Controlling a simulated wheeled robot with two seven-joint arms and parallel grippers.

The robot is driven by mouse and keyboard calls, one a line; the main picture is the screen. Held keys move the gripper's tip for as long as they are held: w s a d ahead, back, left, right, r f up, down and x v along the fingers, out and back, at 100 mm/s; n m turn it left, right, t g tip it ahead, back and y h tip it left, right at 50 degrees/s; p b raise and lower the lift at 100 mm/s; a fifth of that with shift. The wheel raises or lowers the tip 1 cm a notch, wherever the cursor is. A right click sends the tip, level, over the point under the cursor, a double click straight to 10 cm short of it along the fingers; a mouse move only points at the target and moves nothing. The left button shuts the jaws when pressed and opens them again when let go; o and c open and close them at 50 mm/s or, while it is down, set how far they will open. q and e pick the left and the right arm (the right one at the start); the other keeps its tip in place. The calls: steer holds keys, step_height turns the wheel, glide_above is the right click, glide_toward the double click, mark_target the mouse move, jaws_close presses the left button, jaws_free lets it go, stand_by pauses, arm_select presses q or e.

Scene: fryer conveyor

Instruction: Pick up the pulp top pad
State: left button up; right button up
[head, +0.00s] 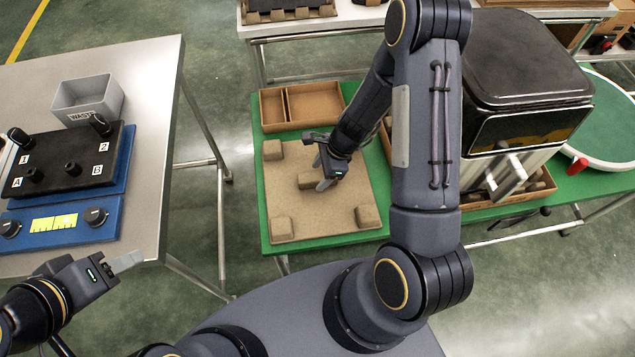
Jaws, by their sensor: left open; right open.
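The pulp top pad (335,213) is a flat brown square with raised blocks at its corners and one near its middle. It lies on the green surface (256,215) in the head view. My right gripper (322,172) is over the pad, beside the middle block (307,181), with its jaws open. I cannot tell whether its fingers touch the pad. My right arm hides the pad's upper right part. My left gripper (125,262) is open and empty, low at the left by the steel table's front edge, far from the pad.
A brown divided box (274,107) sits just behind the pad. A black-lidded fryer-like machine (525,60) stands to the right, with a brown tray (540,195) under it. The steel table (150,130) at left bears a grey WASTE bin (88,98) and a black panel (65,165).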

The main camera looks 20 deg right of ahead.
steer(key=shift+x, duration=1.2)
steer(key=c, duration=1.1)
